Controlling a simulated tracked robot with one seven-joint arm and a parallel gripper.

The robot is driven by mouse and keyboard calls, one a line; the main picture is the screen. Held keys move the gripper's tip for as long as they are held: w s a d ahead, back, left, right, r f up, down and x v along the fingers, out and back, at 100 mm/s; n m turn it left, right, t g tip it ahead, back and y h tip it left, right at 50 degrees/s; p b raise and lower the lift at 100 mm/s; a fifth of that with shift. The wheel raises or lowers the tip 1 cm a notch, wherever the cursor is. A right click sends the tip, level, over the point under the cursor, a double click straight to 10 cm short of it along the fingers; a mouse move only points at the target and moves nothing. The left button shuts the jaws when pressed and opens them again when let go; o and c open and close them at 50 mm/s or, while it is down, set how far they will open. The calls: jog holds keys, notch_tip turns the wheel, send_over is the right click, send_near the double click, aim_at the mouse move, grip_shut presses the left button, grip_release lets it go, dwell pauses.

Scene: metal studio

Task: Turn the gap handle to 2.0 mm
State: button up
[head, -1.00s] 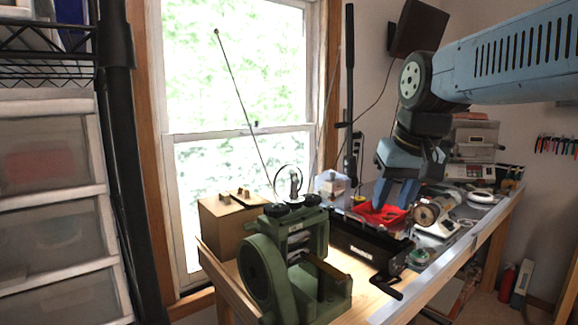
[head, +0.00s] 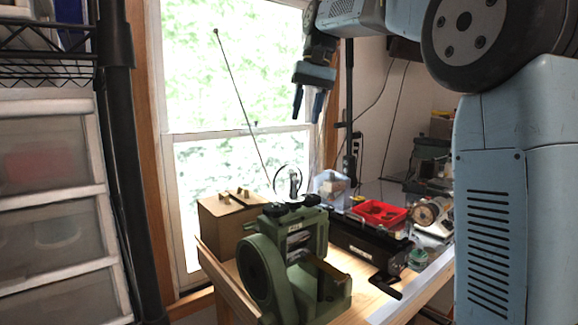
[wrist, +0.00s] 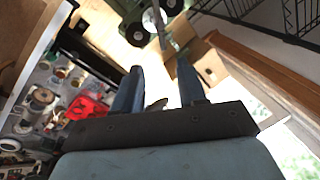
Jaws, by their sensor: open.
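The green rolling mill (head: 295,265) stands at the near left corner of the bench. On its top are black knobs and an upright grey piece inside a thin dark ring (head: 289,182), which seems to be the gap handle; its setting is too small to read. My gripper (head: 308,108) is open and empty, pointing down in front of the window, well above the mill and apart from it. In the wrist view my fingers (wrist: 158,85) are spread, with the mill (wrist: 130,22) beyond them at the top. A pale round disc (wrist: 155,18) shows there.
A cardboard box (head: 226,215) stands left of the mill. A black crank-handled machine (head: 365,245) and a red tray (head: 379,212) are to its right. A thin rod (head: 240,100) slants up before the window. Plastic drawers (head: 48,225) stand at far left.

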aim_at(293, 172)
jog(key=a+f, duration=0.1)
jog(key=f, duration=0.3)
jog(key=a+f, duration=0.1)
jog(key=f, duration=0.4)
jog(key=a+f, duration=0.1)
jog(key=f, duration=0.3)
jog(key=shift+f, duration=0.25)
grip_shut()
